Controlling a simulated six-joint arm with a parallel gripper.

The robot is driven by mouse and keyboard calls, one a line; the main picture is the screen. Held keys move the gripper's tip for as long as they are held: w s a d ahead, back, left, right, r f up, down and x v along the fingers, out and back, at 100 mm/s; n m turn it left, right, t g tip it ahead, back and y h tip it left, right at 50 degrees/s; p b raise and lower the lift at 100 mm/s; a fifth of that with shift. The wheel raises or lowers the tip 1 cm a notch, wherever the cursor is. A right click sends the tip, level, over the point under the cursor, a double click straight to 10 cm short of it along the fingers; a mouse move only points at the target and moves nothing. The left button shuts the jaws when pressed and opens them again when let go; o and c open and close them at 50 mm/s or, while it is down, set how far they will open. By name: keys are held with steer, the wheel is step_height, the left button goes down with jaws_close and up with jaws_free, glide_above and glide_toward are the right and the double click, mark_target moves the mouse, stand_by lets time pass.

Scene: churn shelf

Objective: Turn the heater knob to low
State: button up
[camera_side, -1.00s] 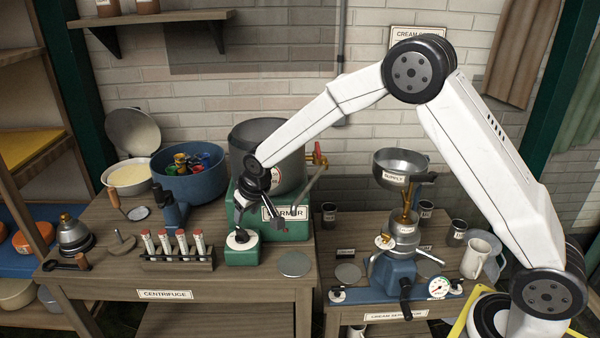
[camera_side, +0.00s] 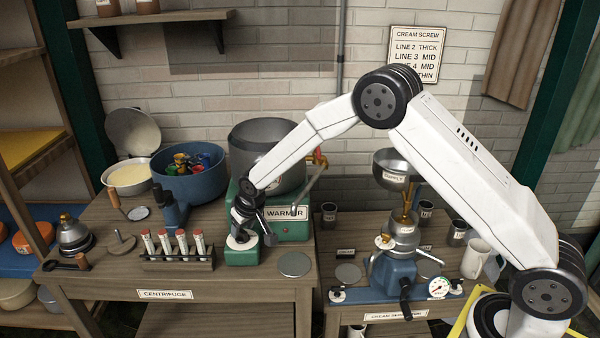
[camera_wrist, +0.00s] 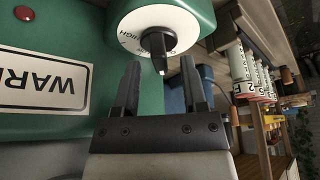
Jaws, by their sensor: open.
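The heater knob is a black bar handle (camera_wrist: 157,46) on a white dial (camera_wrist: 138,30) on the front of the green warmer (camera_side: 288,229). Its pale end mark points down toward my gripper in the wrist view, and the word HIGH shows on the dial's left part. The white dial also shows in the side view (camera_side: 240,243). My gripper (camera_wrist: 160,72) is open and empty. Its fingertips are close to the knob, with the knob roughly between and just beyond them. In the side view my gripper (camera_side: 252,236) partly hides the knob.
A rack of red-capped tubes (camera_side: 178,260) stands left of the knob. A round metal plate (camera_side: 294,264) lies to the right on the bench. A grey pot (camera_side: 285,150) sits on the warmer. The cream separator (camera_side: 395,275) stands on the right bench.

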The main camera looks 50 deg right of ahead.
steer(key=shift+x, duration=0.75)
jaws_close()
